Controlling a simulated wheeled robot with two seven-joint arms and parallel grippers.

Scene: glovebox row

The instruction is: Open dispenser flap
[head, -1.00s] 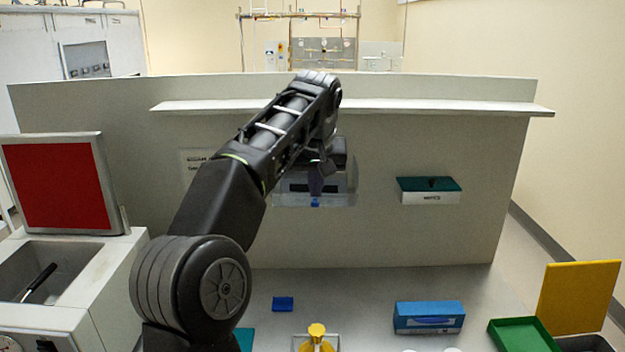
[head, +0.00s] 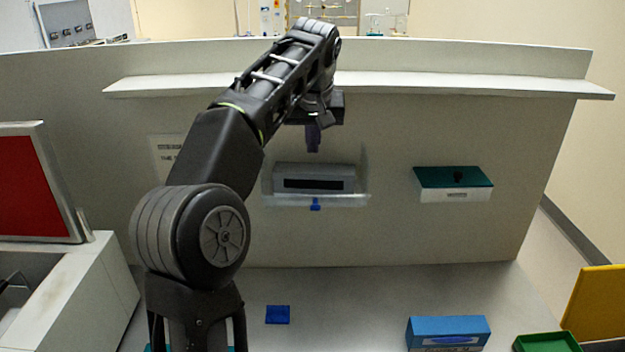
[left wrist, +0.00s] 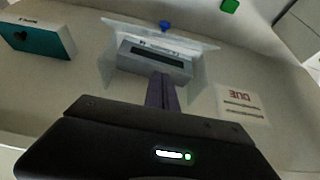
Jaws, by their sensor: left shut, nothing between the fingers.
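The dispenser (head: 314,178) is a grey box with a dark slot, fixed to the upright grey panel. A clear flap (head: 350,201) with a small blue tab (head: 315,205) is at its front lower edge. Exactly how far the flap stands open I cannot tell. My left gripper (head: 313,140) is shut and empty, above the dispenser, with its fingertips pointing down. The left wrist view shows the dispenser (left wrist: 155,58) beyond the shut fingers (left wrist: 162,92), with the blue tab (left wrist: 165,26) on the far side. The fingers appear apart from the tab. My right gripper is not in view.
A white ledge (head: 480,86) runs across the panel above the dispenser. A green-lidded white box (head: 455,194) is fixed to its right. Below, the bench holds a blue block (head: 278,315), a blue box (head: 447,334) and a green tray (head: 545,343).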

